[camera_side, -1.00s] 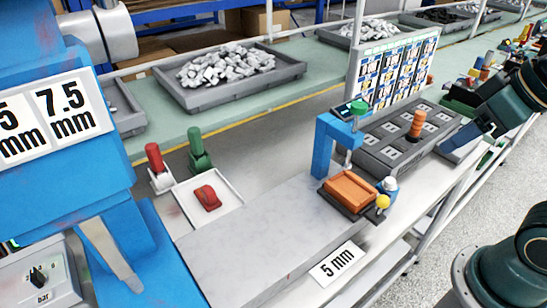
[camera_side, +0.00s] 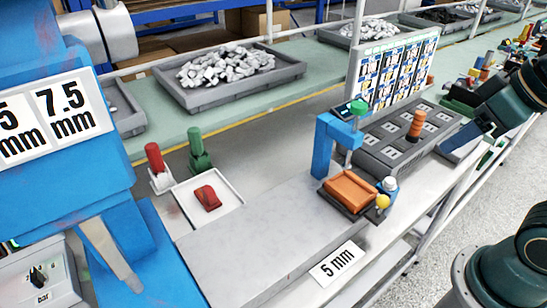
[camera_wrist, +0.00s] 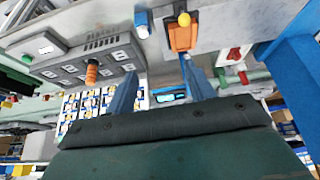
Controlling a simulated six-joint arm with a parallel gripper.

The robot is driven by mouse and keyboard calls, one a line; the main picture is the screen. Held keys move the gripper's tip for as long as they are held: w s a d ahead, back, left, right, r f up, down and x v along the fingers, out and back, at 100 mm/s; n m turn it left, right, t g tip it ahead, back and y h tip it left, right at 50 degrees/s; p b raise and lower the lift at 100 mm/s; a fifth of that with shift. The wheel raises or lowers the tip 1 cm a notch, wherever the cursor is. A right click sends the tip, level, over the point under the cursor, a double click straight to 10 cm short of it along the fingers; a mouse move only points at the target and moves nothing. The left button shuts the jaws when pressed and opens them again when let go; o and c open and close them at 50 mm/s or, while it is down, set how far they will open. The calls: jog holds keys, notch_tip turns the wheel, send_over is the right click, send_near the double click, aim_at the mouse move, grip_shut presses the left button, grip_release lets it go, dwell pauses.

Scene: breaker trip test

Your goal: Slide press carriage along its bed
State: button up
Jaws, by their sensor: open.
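A long grey slab (camera_side: 260,240), which looks like the bed, lies along the bench. At its far end sits an orange block (camera_side: 350,189) on a dark base with a yellow knob (camera_side: 382,202). A blue upright bracket (camera_side: 322,150) with a green knob (camera_side: 357,107) stands beside it. I cannot tell for sure which part is the press carriage. My gripper (camera_side: 466,140) is at the upper right, apart from these parts. In the wrist view my gripper (camera_wrist: 158,67) has its two blue fingers spread, with nothing between them. The orange block (camera_wrist: 181,36) shows beyond the fingers.
A grey panel (camera_side: 385,148) with an orange stacked knob (camera_side: 415,126) lies between my gripper and the bracket, before an upright chart board (camera_side: 395,68). A white tray (camera_side: 228,200) holds a red part. Red (camera_side: 155,160) and green (camera_side: 198,150) handles stand behind. A large blue machine (camera_side: 70,180) fills the left.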

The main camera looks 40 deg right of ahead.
jog(key=shift+c, duration=0.2)
jog(key=shift+w, duration=0.1)
jog(key=c, duration=0.7)
jog(key=shift+w, duration=0.15)
jog(key=c, duration=0.4)
jog(key=shift+w+a, duration=0.1)
jog(key=shift+w, duration=0.15)
grip_shut()
jog(key=w+d+f+g+y, duration=0.1)
jog(key=w+f+g+y, duration=0.1)
jog(key=w, duration=0.4)
jog(key=w+d+f+g+y, duration=0.2)
jog(key=w, duration=0.4)
jog(key=w+d+f+y, duration=0.1)
jog(key=d+f, duration=0.2)
jog(key=w+d+f+g+y, duration=0.1)
jog(key=d+f+y, duration=0.1)
jog(key=d, duration=0.1)
jog(key=w+d+f+y, duration=0.1)
jog(key=d+f+y, duration=0.1)
jog(key=d+f, duration=0.1)
jog(key=shift+w+d+f+g, duration=0.15)
jog(key=shift+w+f+g, duration=0.15)
jog(key=shift+d+f, duration=0.45)
